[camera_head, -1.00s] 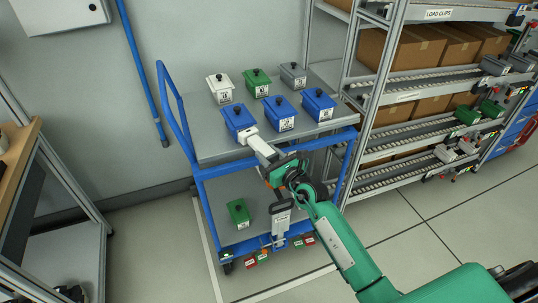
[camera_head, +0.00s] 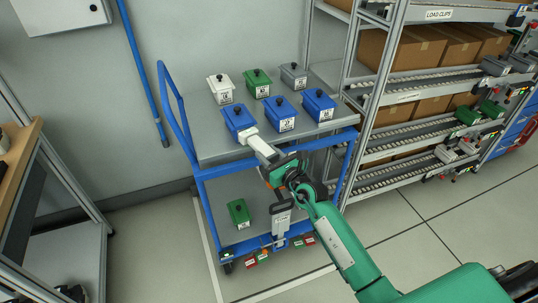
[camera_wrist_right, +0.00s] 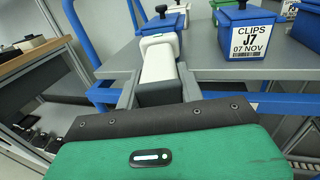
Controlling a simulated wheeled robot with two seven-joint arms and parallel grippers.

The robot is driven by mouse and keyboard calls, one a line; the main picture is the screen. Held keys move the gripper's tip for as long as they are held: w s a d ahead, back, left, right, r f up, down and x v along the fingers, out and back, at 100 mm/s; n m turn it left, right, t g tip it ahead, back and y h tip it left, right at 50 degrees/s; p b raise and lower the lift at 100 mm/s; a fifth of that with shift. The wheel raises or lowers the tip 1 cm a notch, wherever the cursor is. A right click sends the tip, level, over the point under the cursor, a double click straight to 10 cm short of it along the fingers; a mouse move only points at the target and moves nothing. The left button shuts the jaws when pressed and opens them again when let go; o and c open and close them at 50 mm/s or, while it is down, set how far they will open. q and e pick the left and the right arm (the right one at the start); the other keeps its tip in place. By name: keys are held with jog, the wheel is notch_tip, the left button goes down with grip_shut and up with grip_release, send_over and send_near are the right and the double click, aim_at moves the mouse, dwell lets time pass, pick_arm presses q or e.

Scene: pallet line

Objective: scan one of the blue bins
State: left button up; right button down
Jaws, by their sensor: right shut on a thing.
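Three blue bins with black knobs and white labels stand in the front row on the cart's top shelf: the left bin (camera_head: 237,117), the middle bin (camera_head: 280,109) and the right bin (camera_head: 318,104). My right gripper (camera_head: 275,165) is shut on a white hand scanner (camera_head: 257,145). The scanner's head is close in front of the left blue bin's label and partly covers it; I cannot tell if they touch. My left gripper is out of view.
White (camera_head: 220,88), green (camera_head: 258,83) and grey (camera_head: 293,76) bins stand behind the blue ones. A green bin (camera_head: 239,213) sits on the blue cart's lower shelf (camera_head: 262,186). A flow rack (camera_head: 372,98) stands right; a bench (camera_head: 20,155) stands left.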

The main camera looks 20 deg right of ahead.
aim_at(274, 159)
jog(key=shift+s+d+r+p, duration=0.1)
jog(key=shift+s+d+p, duration=0.15)
jog(key=shift+s, duration=0.35)
jog(key=p+v, duration=0.1)
jog(key=v, duration=0.2)
jog(key=shift+s, duration=0.25)
jog(key=shift+v, duration=1.65)
